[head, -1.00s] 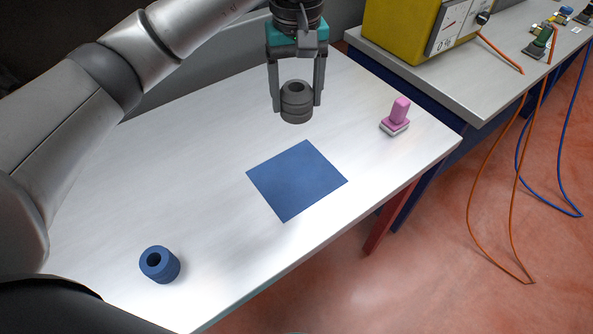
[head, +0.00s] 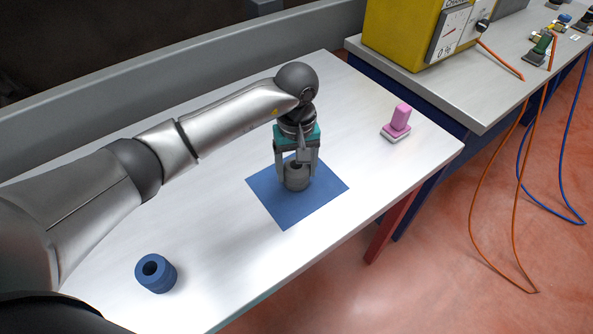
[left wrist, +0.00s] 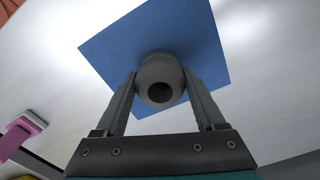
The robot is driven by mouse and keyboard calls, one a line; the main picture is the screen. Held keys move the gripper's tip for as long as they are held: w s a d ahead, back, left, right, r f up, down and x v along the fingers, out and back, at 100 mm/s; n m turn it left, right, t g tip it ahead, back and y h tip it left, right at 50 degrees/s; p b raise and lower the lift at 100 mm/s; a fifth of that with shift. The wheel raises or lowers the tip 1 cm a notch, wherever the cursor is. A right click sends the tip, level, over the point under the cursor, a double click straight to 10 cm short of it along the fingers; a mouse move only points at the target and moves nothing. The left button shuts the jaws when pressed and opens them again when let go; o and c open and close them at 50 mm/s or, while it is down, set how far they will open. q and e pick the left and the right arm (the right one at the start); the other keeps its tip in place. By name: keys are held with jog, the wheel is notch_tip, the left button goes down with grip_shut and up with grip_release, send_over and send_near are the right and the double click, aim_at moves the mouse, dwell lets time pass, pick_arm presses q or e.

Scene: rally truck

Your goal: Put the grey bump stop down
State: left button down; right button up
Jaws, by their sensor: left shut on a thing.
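The grey bump stop (head: 296,180) is a short, ringed cylinder with a hole in its top. My left gripper (head: 297,177) is shut on it, one finger on each side. It is upright over the blue square mat (head: 325,188), at or just above its surface; I cannot tell whether it touches. In the left wrist view the bump stop (left wrist: 160,82) sits between the two fingers, with the blue mat (left wrist: 205,45) behind it. My right gripper is not in view.
A blue bump stop (head: 156,274) stands at the table's near left. A pink stamp-like object (head: 397,122) is at the right of the white table (head: 225,235). A yellow charger box (head: 405,35) stands on the grey bench. Orange and blue cables hang to the floor.

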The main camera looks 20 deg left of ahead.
pick_arm(q)
jog(key=shift+f, duration=0.45)
jog(key=shift+f, duration=0.2)
grip_release()
jog(key=shift+r, duration=0.15)
notch_tip(320, 180, up, 12)
jog(key=shift+p, duration=0.45)
